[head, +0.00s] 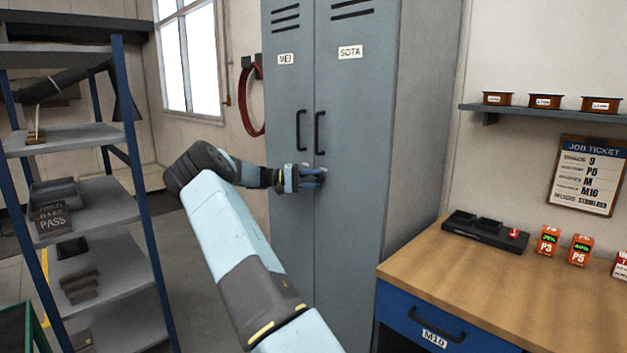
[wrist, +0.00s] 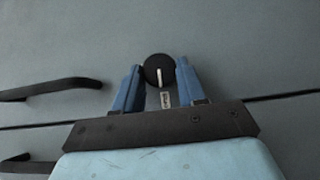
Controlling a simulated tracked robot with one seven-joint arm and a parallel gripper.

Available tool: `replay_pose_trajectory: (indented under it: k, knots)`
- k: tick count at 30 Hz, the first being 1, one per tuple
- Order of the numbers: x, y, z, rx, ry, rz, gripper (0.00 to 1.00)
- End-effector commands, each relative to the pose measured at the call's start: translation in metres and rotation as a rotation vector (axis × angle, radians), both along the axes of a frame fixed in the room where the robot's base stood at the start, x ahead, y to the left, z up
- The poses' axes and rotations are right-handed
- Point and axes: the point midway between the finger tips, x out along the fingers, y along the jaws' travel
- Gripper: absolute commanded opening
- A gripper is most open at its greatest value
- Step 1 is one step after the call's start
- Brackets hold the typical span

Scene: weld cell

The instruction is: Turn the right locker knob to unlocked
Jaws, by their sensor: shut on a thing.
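The right locker door (head: 352,110), labelled SOTA, is closed. Its knob (wrist: 159,66) is a round black disc with a white pointer line, seen in the wrist view between my gripper's two blue fingers. The line runs up and down in that picture, across the door seam's direction. A small label (wrist: 166,99) lies just below the knob; its text is too small to read. My gripper (wrist: 159,78) is shut on the knob. In the head view my gripper (head: 318,175) is at the right door below its handle, and mostly hides the knob.
The left locker door (head: 285,100) is beside it, with black handles (head: 320,132) near the seam. A blue-framed shelf rack (head: 88,135) stands at left. A wooden workbench (head: 470,285) with a battery charger (head: 485,229) stands at right.

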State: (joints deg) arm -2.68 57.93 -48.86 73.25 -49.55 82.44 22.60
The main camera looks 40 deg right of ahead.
Motion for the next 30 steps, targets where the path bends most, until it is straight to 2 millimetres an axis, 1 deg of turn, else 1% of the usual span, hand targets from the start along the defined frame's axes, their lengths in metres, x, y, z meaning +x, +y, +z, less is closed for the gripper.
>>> replay_pose_trajectory:
  k: [1,14,15,22,30]
  knots:
    - [0.0016,0.0014,-0.003,0.003,0.007,0.004,0.1]
    - [0.0004,0.001,-0.0037,0.004,0.015,0.001,0.1]
    - [0.0004,0.001,-0.0038,0.004,0.015,0.001,0.42]
    - [-0.0002,0.0004,-0.0025,0.002,0.014,-0.001,0.64]
    - [0.0002,0.0006,-0.0016,0.0,0.014,-0.001,0.64]
